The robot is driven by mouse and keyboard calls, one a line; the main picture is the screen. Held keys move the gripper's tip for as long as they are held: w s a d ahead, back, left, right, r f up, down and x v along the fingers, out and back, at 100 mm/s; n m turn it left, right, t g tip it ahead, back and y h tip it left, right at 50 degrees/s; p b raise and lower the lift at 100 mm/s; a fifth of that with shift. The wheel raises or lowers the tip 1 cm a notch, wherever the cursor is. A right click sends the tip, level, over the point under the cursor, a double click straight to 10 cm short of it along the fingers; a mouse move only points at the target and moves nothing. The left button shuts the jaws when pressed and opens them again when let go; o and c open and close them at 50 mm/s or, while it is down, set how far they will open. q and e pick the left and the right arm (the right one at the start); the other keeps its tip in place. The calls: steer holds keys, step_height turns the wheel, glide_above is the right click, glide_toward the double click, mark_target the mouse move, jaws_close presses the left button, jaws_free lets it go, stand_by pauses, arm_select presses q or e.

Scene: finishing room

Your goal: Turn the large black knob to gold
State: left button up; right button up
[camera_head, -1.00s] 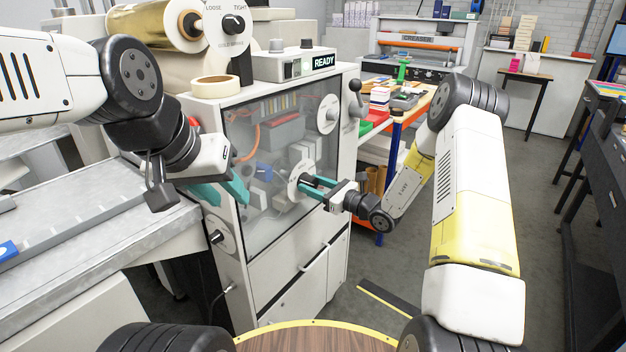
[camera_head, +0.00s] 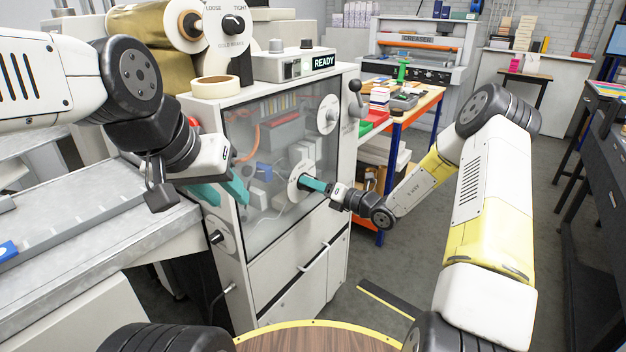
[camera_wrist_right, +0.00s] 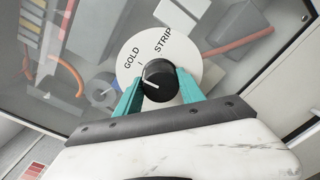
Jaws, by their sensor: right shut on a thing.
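The large black knob (camera_wrist_right: 158,80) sits on a round white dial plate (camera_wrist_right: 188,90) marked GOLD and STRIP. In the right wrist view, my right gripper (camera_wrist_right: 156,84) has one teal finger on each side of the knob and is shut on it. A short white pointer line on the knob's face lies toward its left side, below the GOLD label. In the head view the dial plate (camera_head: 296,190) is on the machine's clear front panel, and my right gripper (camera_head: 308,182) covers most of the knob. My left gripper (camera_head: 228,192) is open and empty, left of the panel.
A smaller white dial (camera_head: 327,114) is higher on the panel. A grey bench (camera_head: 90,235) stands at left.

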steer(key=shift+m, duration=0.6)
steer(key=o, duration=1.4)
steer(key=v, duration=0.8)
steer(key=shift+a, duration=0.1)
